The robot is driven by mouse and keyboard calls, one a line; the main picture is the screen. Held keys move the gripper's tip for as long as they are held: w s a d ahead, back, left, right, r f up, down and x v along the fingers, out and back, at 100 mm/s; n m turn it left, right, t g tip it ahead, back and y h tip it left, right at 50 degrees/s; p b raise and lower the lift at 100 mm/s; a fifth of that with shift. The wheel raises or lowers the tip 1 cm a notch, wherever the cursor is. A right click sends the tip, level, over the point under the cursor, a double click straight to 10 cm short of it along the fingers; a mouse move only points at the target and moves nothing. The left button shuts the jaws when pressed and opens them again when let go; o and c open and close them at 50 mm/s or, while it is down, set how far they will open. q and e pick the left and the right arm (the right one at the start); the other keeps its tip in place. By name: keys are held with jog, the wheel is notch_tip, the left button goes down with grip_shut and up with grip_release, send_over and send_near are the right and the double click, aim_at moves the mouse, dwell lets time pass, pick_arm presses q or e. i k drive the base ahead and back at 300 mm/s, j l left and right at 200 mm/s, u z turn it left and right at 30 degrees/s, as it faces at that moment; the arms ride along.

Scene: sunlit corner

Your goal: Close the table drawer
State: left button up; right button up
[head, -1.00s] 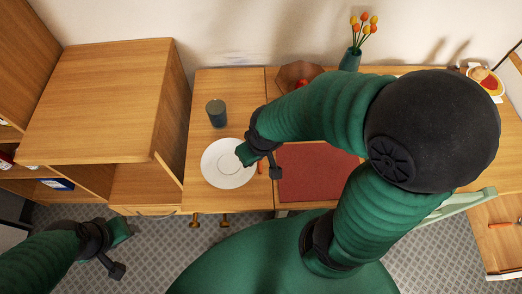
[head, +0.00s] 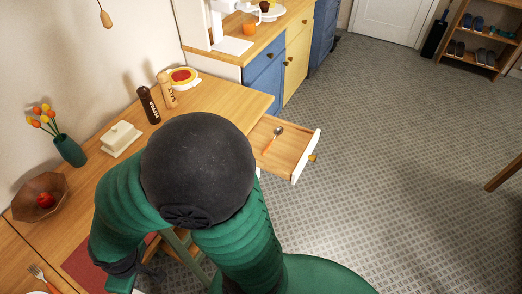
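The table drawer (head: 291,155) sticks out open from the right end of the wooden table (head: 225,97). Its white front panel with a gold knob (head: 312,157) faces right, over the floor. A spoon (head: 272,140) with an orange handle lies inside it. My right gripper (head: 138,280) is at the lower left, near the red placemat (head: 82,266), well away from the drawer. Its fingers are small and partly cut off by the frame, so their opening is unclear. My right elbow hides part of the table between them. My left gripper is out of view.
Salt and pepper mills (head: 149,106), a butter dish (head: 121,139), a flower vase (head: 69,150) and a bowl (head: 40,197) stand on the table. A blue and yellow cabinet (head: 265,82) stands behind the drawer. The carpet (head: 390,180) right of the drawer is clear.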

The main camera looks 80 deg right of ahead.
aim_at(287, 157)
jog(key=z, duration=3.3)
jog(key=i+l+u, duration=0.1)
jog(key=i+l, duration=0.2)
jog(key=i, duration=0.1)
